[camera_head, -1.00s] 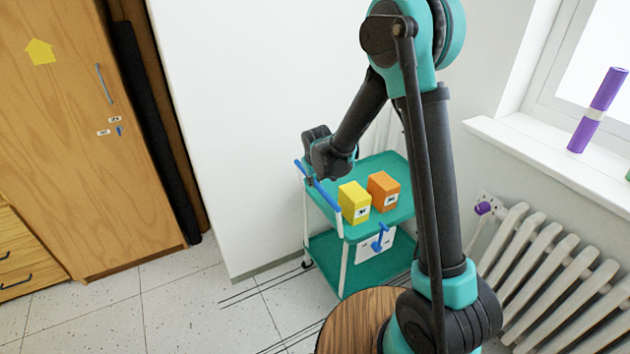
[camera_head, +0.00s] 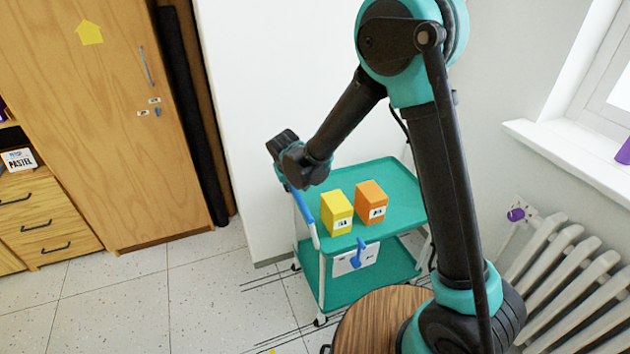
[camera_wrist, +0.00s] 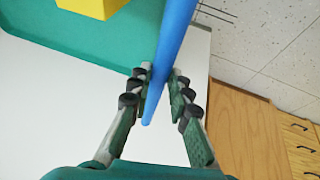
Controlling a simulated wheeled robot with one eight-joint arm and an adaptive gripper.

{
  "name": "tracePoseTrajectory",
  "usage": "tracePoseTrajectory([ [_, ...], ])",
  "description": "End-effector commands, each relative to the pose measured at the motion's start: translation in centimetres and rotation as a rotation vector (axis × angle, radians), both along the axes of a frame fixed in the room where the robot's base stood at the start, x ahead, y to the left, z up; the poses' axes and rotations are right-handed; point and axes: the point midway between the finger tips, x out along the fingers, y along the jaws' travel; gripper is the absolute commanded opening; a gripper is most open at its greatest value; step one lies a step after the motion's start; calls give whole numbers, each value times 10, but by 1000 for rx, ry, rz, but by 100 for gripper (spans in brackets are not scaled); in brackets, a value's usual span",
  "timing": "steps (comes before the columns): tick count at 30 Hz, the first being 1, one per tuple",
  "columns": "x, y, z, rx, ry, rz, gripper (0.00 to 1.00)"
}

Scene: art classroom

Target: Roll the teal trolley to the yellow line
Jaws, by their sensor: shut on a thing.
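The teal trolley (camera_head: 385,181) stands by the white wall, with two teal shelves, white posts and small wheels. Its blue handle bar (camera_head: 303,207) is on its left side. My gripper (camera_head: 291,186) is at the handle bar. In the wrist view my gripper (camera_wrist: 157,97) has its fingers on both sides of the blue bar (camera_wrist: 171,45), shut on it. A small piece of yellow (camera_head: 272,351) shows on the floor at the bottom edge of the head view; I cannot tell if it is the yellow line.
A yellow box (camera_head: 337,213) and an orange box (camera_head: 371,203) stand on the top shelf. A radiator (camera_head: 560,270) is at the right. A wooden cabinet (camera_head: 110,130) is at the left. A round wooden top (camera_head: 375,325) is in front. Speckled floor (camera_head: 205,285) at the left is clear.

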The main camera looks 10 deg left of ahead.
Motion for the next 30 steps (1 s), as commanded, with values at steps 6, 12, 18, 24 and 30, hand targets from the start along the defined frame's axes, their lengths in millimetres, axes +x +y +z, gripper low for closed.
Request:
tracePoseTrajectory([
  [6, -37, 54, 0, 1, 2, 6, 0],
  [12, -69, 100, 0, 1, 2, 6, 0],
  [18, -97, 142, 0, 0, 1, 6, 0],
  [24, -118, 174, 0, 1, 1, 3, 0],
  [30, -131, 193, 0, 0, 2, 1, 0],
])
